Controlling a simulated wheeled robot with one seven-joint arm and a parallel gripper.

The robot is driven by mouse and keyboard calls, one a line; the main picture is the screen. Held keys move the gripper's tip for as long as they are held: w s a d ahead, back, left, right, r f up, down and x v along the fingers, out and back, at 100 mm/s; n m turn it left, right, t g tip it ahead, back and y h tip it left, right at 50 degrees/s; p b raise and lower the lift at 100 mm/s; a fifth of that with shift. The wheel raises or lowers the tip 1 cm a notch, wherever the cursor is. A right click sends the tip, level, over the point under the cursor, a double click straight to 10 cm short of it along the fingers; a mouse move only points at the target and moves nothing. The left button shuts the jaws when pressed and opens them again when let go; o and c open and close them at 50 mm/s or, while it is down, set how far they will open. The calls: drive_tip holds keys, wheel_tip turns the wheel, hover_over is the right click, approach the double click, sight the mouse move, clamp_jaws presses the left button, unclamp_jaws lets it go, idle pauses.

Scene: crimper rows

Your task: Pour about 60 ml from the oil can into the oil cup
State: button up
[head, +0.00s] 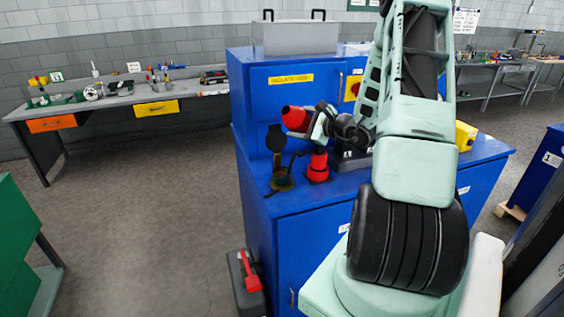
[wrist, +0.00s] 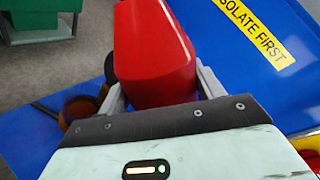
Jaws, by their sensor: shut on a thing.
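My gripper (head: 311,124) is shut on a red can, which I take to be the oil can (head: 294,118), and holds it above the blue cabinet top. The can leans to the left in the head view. In the wrist view the red can (wrist: 152,50) sits between my two grey fingers (wrist: 160,90). What looks like the oil cup (head: 282,181), dark and brownish, stands below and left of the can near the cabinet's left edge. It shows as an amber round shape in the wrist view (wrist: 80,108), partly hidden. No oil stream is visible.
A second red object (head: 318,167) stands on the cabinet top right of the cup, below my gripper. The blue cabinet back (head: 258,108) carries a yellow label (head: 290,79). A yellow object (head: 466,136) stands far right.

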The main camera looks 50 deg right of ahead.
drive_tip(key=shift+a+m, duration=0.15)
drive_tip(key=shift+m, duration=0.75)
drive_tip(key=shift+d+m+t+y, duration=0.4)
drive_tip(key=shift+m, duration=0.5)
drive_tip(key=m, duration=0.1)
drive_tip(key=d+m, duration=0.1)
drive_tip(key=shift+s+f+m+t+p, duration=0.1)
drive_tip(key=shift+f+m+t+p, duration=0.05)
drive_tip(key=shift+m+t+p, duration=0.2)
drive_tip(key=shift+d+r+m+t+y+p, duration=0.25)
drive_tip(key=shift+r+m+p, duration=0.2)
drive_tip(key=shift+m+p, duration=0.45)
drive_tip(key=shift+a, duration=0.1)
